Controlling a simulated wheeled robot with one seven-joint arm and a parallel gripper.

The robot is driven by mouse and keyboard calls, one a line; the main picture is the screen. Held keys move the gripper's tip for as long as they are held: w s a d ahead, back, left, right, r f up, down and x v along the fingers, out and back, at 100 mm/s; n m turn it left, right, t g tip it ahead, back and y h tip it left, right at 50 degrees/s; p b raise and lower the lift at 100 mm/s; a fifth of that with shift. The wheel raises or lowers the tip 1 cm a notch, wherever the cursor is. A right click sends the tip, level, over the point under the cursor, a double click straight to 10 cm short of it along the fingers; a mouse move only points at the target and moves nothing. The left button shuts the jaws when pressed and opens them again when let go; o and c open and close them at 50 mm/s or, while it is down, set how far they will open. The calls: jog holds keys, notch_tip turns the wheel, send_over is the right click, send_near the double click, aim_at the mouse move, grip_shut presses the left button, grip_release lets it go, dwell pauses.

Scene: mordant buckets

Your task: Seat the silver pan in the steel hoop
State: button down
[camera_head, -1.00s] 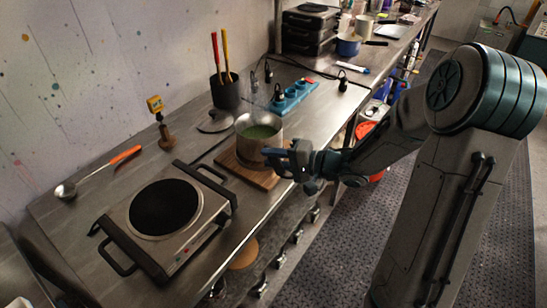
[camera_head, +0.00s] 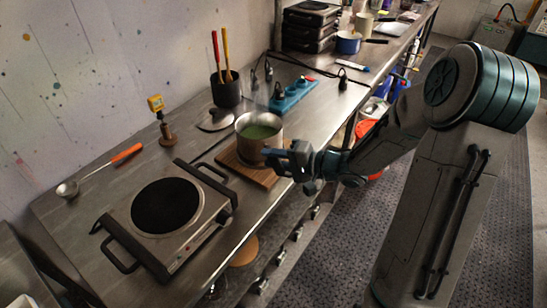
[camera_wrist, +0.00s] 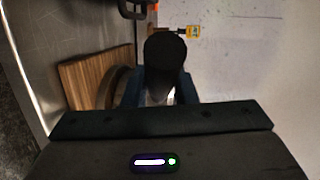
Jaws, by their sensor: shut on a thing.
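The silver pan (camera_head: 249,147) holds green liquid and stands upright over a wooden board (camera_head: 228,160). I cannot tell whether its base touches the board. My gripper (camera_head: 280,157) is at the pan's near right side, shut on its dark handle. In the wrist view the dark handle (camera_wrist: 166,52) sits between the blue jaws of my gripper (camera_wrist: 158,92), and most of the pan is hidden. A steel ring, which looks like the steel hoop (camera_head: 199,191), surrounds the black disc of the hotplate (camera_head: 166,206), left of the pan. It is empty.
The hotplate has black bar handles (camera_head: 120,256) at its ends. A lid (camera_head: 215,121), a yellow-topped stand (camera_head: 164,133) and a black utensil pot (camera_head: 225,92) stand behind. A ladle (camera_head: 67,189) lies at the far left. A blue power strip (camera_head: 290,97) lies beyond the pan.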

jog(key=shift+f, duration=0.8)
dwell(0.4)
jog(key=c, duration=1.1)
grip_release()
jog(key=shift+f, duration=0.15)
jog(key=v, duration=1.4)
jog(key=shift+w, duration=0.1)
